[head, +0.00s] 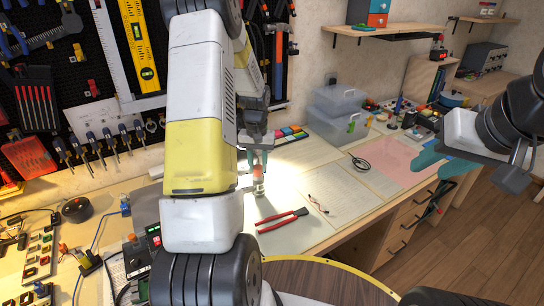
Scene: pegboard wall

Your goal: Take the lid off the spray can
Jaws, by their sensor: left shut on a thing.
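The spray can (259,187) is small in the head view, upright over the bright part of the desk, with a red band and a pale lower part. My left gripper (258,164) comes down from above with its teal fingers on either side of the can's upper part, shut on it. The lid cannot be made out separately from the can, as the fingers cover the top. My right gripper (428,186) is at the right, beyond the desk's front edge, with its teal fingers apart and empty.
Red-handled pliers (283,220) lie in front of the can. A paper sheet (335,198), black cable (362,163) and pink mat (397,158) lie to its right. Clear plastic boxes (341,112) stand behind. Tools hang on the pegboard (92,84) at the left.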

